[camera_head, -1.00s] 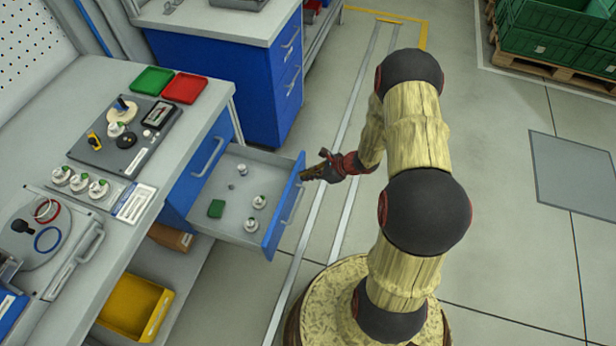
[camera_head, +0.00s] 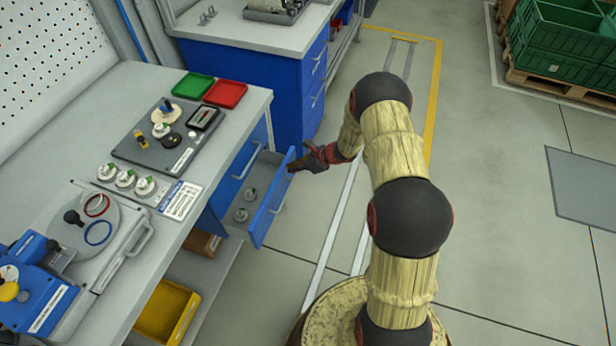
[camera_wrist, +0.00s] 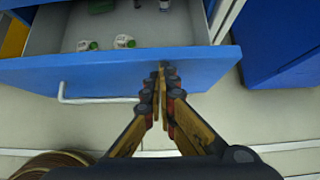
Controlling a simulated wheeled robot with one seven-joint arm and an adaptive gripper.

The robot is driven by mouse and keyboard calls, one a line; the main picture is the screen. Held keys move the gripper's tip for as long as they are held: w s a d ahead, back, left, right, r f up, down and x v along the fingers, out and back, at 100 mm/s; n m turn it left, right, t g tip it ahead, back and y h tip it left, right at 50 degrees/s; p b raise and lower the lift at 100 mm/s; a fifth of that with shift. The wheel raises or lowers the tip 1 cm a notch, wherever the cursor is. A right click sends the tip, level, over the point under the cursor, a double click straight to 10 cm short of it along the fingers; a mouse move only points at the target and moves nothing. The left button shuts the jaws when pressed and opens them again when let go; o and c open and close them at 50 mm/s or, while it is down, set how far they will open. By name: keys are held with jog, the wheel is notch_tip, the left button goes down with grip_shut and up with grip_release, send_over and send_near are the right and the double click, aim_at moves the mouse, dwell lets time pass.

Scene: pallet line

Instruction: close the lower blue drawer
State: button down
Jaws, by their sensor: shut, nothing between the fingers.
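The lower blue drawer (camera_head: 272,205) stands partly out of the workbench in the head view. Its blue front also shows in the wrist view (camera_wrist: 110,72), with a white bar handle (camera_wrist: 95,100) on its face. Two small white-and-green parts (camera_head: 245,204) lie inside it; more of the drawer floor shows in the wrist view. My gripper (camera_head: 294,165) is shut and empty at the far end of the drawer front. In the wrist view its fingertips (camera_wrist: 162,72) meet at the drawer front, right of the handle, and appear to touch it.
The upper blue drawer (camera_head: 243,160) is shut above. The bench top holds a green tray (camera_head: 193,85), a red tray (camera_head: 226,94) and a dark fixture board (camera_head: 160,140). A yellow bin (camera_head: 168,310) sits below. A second blue cabinet (camera_head: 290,85) stands behind.

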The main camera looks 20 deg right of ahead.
jog(key=w+a, duration=0.5)
jog(key=shift+w+a, duration=0.2)
jog(key=shift+d, duration=0.1)
